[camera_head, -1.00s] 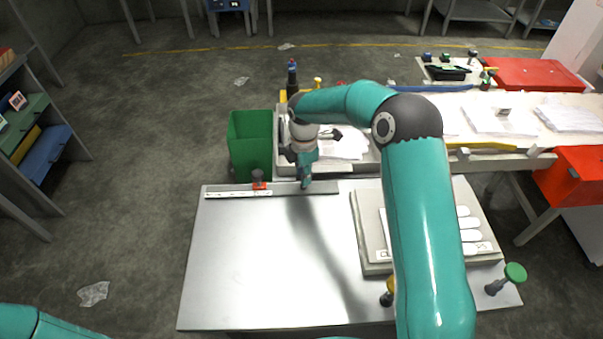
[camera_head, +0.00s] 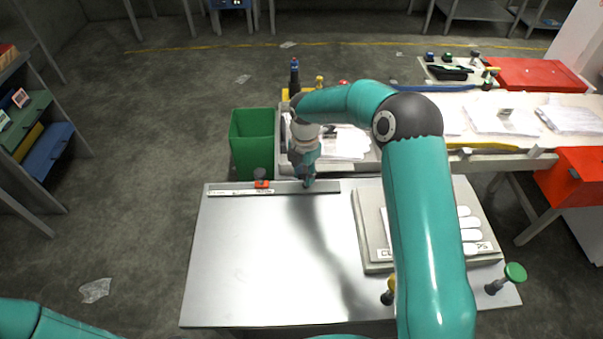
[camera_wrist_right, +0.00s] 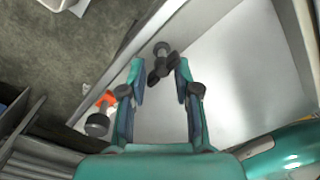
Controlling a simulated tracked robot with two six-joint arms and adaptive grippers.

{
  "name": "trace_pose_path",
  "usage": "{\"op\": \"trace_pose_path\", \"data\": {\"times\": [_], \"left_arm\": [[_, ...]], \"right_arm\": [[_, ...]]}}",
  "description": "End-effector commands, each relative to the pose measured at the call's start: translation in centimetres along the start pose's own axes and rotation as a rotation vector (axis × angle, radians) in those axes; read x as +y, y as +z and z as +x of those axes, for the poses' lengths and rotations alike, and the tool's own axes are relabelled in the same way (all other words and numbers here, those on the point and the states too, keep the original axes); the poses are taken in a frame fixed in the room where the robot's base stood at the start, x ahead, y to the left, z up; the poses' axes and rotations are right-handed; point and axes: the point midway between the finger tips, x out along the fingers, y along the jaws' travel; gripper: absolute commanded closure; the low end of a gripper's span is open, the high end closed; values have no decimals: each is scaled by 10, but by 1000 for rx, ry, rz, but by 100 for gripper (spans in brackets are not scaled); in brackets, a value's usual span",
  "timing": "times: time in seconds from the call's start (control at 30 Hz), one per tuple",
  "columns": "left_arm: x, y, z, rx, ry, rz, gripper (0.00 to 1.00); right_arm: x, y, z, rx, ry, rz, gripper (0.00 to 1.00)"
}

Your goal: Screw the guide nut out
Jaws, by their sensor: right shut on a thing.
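The guide nut (camera_wrist_right: 160,68) is a dark winged nut between my right fingertips in the right wrist view. My right gripper (camera_wrist_right: 160,76) is shut on it, with a finger on each side of its wings. In the head view my right gripper (camera_head: 308,184) points down at the right part of a flat metal guide strip (camera_head: 290,188) along the table's back edge; the nut is too small to tell apart there. An orange piece (camera_head: 262,184) with a dark knob (camera_head: 260,173) sits at the strip's left part. My left gripper is out of view.
A metal table (camera_head: 250,260) is mostly bare on its left. A raised grey block with white gloves (camera_head: 470,235) stands on its right, beside a green knob (camera_head: 515,272). A green bin (camera_head: 252,135) stands behind the table, and a cluttered bench (camera_head: 540,105) lies at the back right.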

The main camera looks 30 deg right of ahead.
Motion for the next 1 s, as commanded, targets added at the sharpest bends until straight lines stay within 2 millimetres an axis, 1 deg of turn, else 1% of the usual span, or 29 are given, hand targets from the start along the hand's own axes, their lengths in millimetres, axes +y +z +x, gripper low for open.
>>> {"op": "trace_pose_path", "data": {"times": [0.03,0.1,0.13,0.17,0.2,0.47,0.57,0.63,0.77,1.0], "left_arm": [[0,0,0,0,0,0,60],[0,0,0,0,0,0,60],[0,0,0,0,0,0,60],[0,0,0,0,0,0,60],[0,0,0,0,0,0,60],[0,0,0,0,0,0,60],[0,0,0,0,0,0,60],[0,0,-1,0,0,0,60],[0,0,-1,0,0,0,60],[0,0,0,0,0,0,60]], "right_arm": [[0,8,-2,-17,9,-2,100],[0,9,-2,-17,9,-1,100],[0,9,-2,-17,9,-1,63],[0,9,-2,-17,9,0,58],[0,9,-2,-17,9,0,57],[0,6,-2,-12,5,-1,57],[1,5,-5,-12,5,-1,57],[1,5,-12,-12,7,-1,57],[2,5,-31,-13,9,-1,57],[3,6,-79,-14,10,-1,57]]}}
